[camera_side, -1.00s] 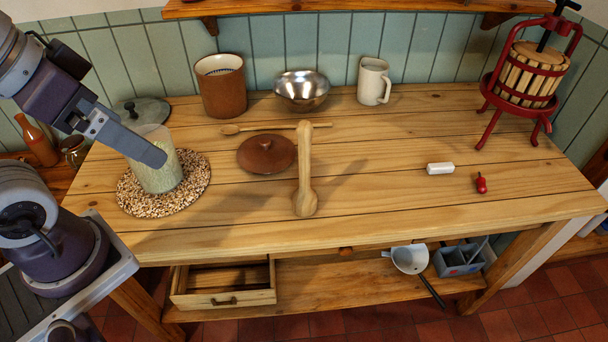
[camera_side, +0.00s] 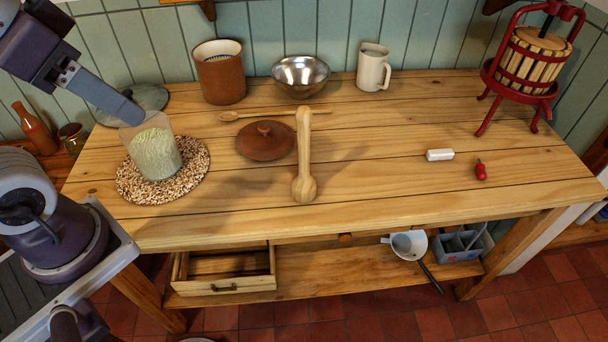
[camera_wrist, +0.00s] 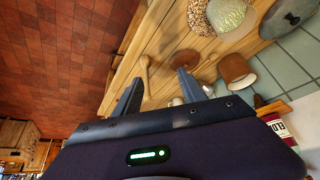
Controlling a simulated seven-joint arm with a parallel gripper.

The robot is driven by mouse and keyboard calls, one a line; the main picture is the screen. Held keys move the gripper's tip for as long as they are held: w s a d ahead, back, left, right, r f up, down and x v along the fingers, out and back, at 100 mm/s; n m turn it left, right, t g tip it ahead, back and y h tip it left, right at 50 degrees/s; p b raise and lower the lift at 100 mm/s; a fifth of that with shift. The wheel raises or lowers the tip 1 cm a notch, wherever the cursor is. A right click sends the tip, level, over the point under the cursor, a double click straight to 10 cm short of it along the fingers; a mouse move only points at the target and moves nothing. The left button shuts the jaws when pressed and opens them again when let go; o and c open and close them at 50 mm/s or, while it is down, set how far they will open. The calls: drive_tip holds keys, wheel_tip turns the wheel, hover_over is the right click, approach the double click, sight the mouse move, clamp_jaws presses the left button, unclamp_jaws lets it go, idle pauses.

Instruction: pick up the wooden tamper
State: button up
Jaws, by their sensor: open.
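The wooden tamper (camera_side: 304,160) lies or leans near the middle of the bench, its rounded knob end toward the front edge; I cannot tell its exact pose. It also shows small in the wrist view (camera_wrist: 145,72). My gripper (camera_side: 132,112) is at the upper left in the side view, beside and above the glass jar, well left of the tamper. In the wrist view my gripper (camera_wrist: 158,92) shows two fingers spread apart with nothing between them.
A glass jar (camera_side: 155,158) of pale contents stands on a round speckled mat (camera_side: 194,180). A brown lid (camera_side: 265,146) and wooden spoon (camera_side: 260,115) lie left of the tamper. A crock (camera_side: 220,75), steel bowl (camera_side: 300,77), mug (camera_side: 372,70) and red press (camera_side: 532,70) stand behind.

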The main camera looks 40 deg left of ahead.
drive_tip(key=w+d+r+m+g, duration=0.3)
drive_tip(key=w+r+m, duration=0.5)
drive_tip(key=w, duration=0.4)
drive_tip(key=m+g, duration=0.3)
drive_tip(key=m, duration=0.8)
hover_over(303, 139)
drive_tip(key=w, duration=0.2)
wheel_tip(303, 139, down, 7)
drive_tip(key=f, duration=1.4)
drive_tip(key=s+a+f, duration=0.1)
drive_tip(key=f, duration=0.6)
clamp_jaws()
